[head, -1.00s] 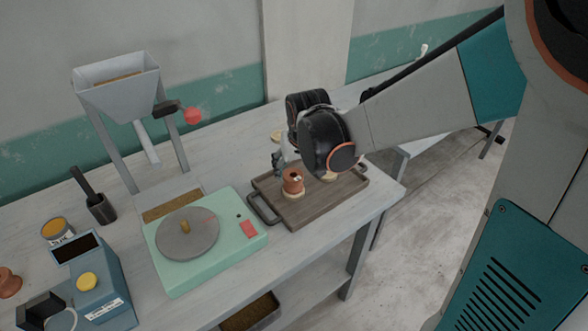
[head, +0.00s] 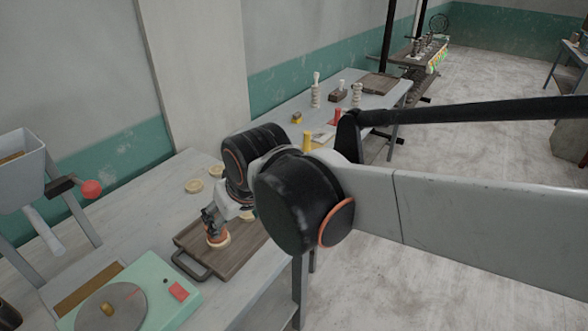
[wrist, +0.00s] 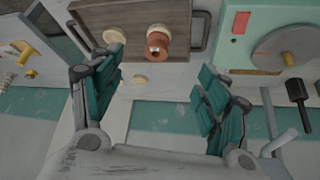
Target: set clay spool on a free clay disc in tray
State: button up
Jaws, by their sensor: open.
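The terracotta clay spool (head: 216,231) stands upright on a pale clay disc (head: 218,242) in the wooden tray (head: 190,244). In the wrist view the spool (wrist: 158,45) shows beyond the fingertips, with the disc's edge (wrist: 158,28) behind it. My gripper (head: 212,214) is close to the spool in the head view and hides part of it. In the wrist view my gripper (wrist: 160,72) is open, its teal fingers apart and empty. A second disc (wrist: 114,36) in the tray is bare.
Pale discs (head: 193,186) lie on the table behind the tray. A green scale (head: 140,297) with a round plate stands left of the tray, and a hopper (head: 22,170) stands farther left. Another table (head: 375,100) with small items is beyond.

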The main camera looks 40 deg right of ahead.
jog(key=s+t, duration=0.1)
jog(key=s, duration=0.5)
jog(key=shift+s, duration=0.35)
